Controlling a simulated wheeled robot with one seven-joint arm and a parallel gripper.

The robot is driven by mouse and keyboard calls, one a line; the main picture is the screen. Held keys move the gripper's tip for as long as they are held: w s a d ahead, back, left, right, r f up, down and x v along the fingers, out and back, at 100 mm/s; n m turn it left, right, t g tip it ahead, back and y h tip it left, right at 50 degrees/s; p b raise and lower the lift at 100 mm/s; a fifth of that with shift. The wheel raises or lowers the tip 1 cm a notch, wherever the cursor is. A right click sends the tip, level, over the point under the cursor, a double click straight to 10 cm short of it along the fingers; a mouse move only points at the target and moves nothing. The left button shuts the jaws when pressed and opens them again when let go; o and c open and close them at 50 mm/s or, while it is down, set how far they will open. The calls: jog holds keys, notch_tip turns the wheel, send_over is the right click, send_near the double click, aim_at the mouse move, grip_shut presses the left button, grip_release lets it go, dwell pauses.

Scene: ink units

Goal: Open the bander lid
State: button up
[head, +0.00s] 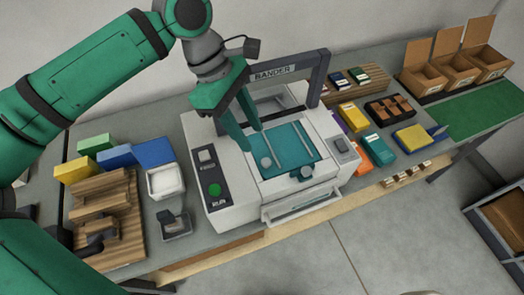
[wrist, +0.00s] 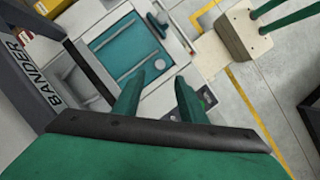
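The bander (head: 235,190) is a white machine on the bench, with a dark grey arch (head: 322,75) marked BANDER over it. A teal panel (head: 285,160), which looks like the lid, lies flat on top, with two pale rails and a dark teal knob (head: 306,173) at its front edge. The panel also shows in the wrist view (wrist: 128,50), with its knob (wrist: 157,24). My gripper (head: 251,138) is open and empty above the panel's left part, apart from the knob. Its spread fingers show in the wrist view (wrist: 160,80). I cannot tell whether they touch anything.
A control panel with a green button (head: 214,189) sits on the bander's left side. A white tray (head: 165,182) and wooden rack (head: 105,225) stand left. Coloured boxes (head: 355,117) and open cartons (head: 425,75) stand right. The arch stands close to my gripper.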

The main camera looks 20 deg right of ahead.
aim_at(266, 161)
jog(key=x, duration=0.8)
jog(key=shift+s+d+f, duration=0.2)
jog(key=shift+f, duration=0.15)
grip_shut()
